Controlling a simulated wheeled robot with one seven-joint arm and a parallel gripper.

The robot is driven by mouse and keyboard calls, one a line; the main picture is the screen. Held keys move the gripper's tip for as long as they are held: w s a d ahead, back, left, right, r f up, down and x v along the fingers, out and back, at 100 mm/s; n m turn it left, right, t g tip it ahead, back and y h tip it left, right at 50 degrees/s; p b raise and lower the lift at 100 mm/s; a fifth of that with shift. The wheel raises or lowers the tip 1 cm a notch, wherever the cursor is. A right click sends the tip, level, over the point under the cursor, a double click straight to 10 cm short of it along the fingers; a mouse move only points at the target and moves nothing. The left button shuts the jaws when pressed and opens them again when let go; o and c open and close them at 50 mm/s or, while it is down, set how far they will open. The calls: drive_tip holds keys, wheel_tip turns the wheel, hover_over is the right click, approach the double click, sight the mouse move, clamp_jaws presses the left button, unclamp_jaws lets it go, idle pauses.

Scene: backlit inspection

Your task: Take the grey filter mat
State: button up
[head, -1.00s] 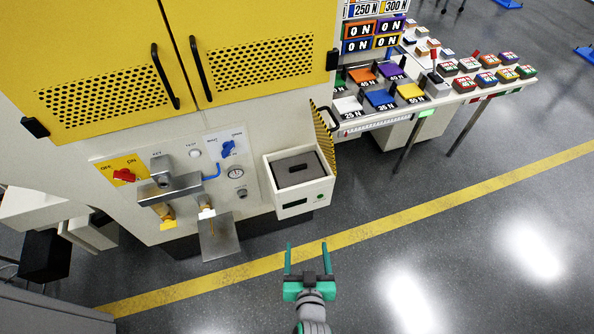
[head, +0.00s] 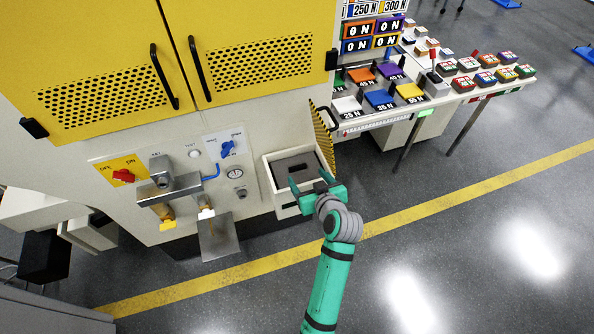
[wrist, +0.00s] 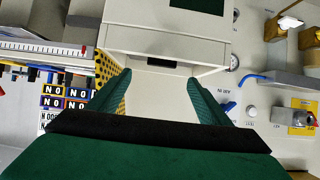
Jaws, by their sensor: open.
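The grey filter mat (head: 291,164) lies flat inside an open cream box (head: 269,178) on the front of the yellow and white machine. It is dark grey with a darker slot, and my gripper hides its near part in the head view. My gripper (head: 306,178) is open and appears over the box's front side, with its fingers pointing towards the mat. I cannot tell the height of the fingertips above the mat. In the wrist view, the open fingers (wrist: 159,82) show with a pale surface between them, and I cannot make out the mat.
A metal bracket and tray (head: 217,238) stick out to the left, below switches and a gauge. A bench (head: 436,100) with coloured blocks stands at the right. The floor in front is clear.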

sight(298, 167)
drive_tip(key=shift+x, duration=4.15)
drive_tip(key=shift+a, duration=0.15)
drive_tip(key=c, duration=1.1)
